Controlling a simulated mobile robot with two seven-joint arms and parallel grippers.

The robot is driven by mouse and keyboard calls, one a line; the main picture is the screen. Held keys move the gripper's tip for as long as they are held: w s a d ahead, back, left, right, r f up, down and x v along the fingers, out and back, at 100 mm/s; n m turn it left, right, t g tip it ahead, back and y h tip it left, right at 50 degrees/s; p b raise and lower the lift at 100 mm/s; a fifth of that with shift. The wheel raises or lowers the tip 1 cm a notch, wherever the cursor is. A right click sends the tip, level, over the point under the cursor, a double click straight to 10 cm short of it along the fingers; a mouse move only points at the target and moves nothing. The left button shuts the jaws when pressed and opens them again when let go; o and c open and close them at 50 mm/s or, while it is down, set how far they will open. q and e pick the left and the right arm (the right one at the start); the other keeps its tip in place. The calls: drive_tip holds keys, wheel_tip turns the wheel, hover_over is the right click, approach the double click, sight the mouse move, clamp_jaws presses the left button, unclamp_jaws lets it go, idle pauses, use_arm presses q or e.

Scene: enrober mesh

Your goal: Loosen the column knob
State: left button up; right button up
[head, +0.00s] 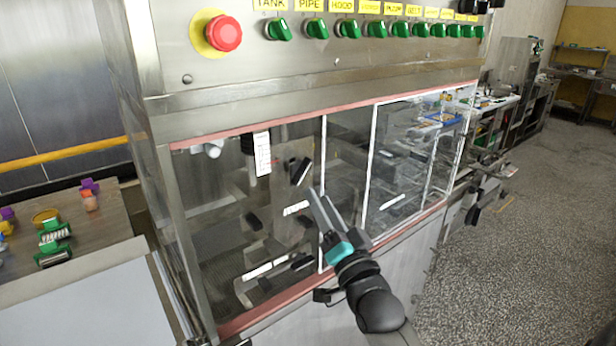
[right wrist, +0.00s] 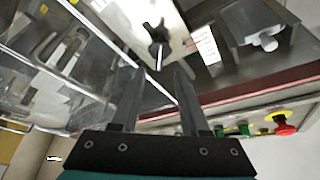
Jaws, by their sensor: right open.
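The column knob looks like the black lobed knob on a steel plate in the right wrist view (right wrist: 157,36). In the head view a dark knob (head: 300,171) shows inside the machine's left bay, up and left of my right gripper (head: 319,194). The right gripper is open and empty. In the right wrist view its two fingers (right wrist: 157,70) point toward the knob, which lies beyond the tips and between their lines, apart from them. I cannot tell how deep the gap is. My left gripper is not in view.
A white label (head: 262,154) hangs left of the knob. A pale window post (head: 323,150) stands close beside the right gripper. A red-edged sill (head: 400,232) runs below the opening. The red stop button (head: 224,33) and green switches (head: 317,28) line the panel above.

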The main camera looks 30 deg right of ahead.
sight(305, 174)
drive_tip(key=shift+p+x, duration=0.35)
drive_tip(key=shift+x, duration=3.15)
drive_tip(key=shift+c, duration=0.2)
clamp_jaws()
